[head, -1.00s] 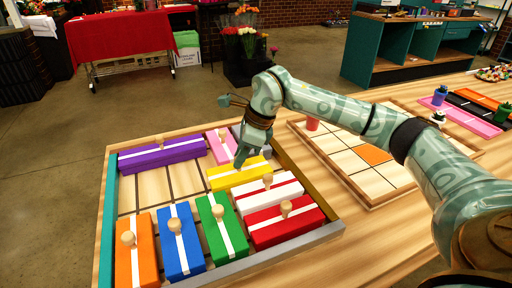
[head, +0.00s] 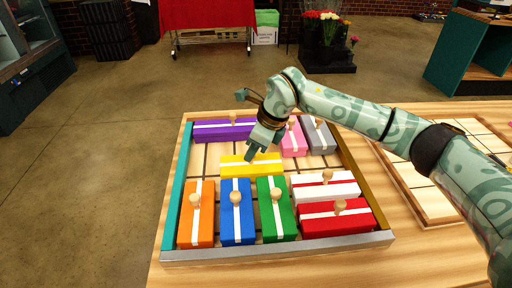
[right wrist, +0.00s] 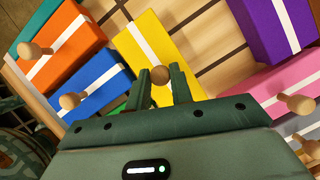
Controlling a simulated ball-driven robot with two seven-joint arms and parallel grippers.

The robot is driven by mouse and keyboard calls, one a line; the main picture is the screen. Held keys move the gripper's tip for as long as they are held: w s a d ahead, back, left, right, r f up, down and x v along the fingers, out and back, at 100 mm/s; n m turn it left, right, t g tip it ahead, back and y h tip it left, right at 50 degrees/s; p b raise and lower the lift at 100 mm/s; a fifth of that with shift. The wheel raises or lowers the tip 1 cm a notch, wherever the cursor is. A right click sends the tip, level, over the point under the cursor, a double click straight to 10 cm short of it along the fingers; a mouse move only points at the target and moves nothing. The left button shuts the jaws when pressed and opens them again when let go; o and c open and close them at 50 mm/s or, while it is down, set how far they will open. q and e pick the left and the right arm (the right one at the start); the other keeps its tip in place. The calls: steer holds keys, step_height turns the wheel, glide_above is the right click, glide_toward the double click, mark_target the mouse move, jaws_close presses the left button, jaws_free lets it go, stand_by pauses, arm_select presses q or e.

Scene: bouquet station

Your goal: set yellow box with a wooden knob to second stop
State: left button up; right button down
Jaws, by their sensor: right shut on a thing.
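The yellow box (head: 236,170) with a white stripe lies lengthwise across the middle of the tray (head: 300,249), behind the blue and green boxes. My right gripper (head: 251,153) reaches down over it. In the right wrist view the yellow box (right wrist: 152,38) shows its round wooden knob (right wrist: 160,73) between my two fingers (right wrist: 165,88), which are shut on it. In the head view the fingers hide that knob. My left gripper is not in view.
Blue (head: 237,220), green (head: 276,222) and orange (head: 197,225) boxes stand in front. White (head: 312,190) and red (head: 325,224) boxes are at right. Purple (head: 222,131), pink (head: 290,146) and grey (head: 322,143) boxes are behind. Bare tray floor shows left of the yellow box.

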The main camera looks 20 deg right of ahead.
steer(key=c, duration=1.3)
jaws_free()
steer(key=shift+o, duration=0.2)
steer(key=p+v, duration=0.3)
steer(key=v, duration=1.3)
steer(key=shift+r+p, duration=0.2)
steer(key=shift+p, duration=0.2)
steer(key=shift+a+f, duration=0.1)
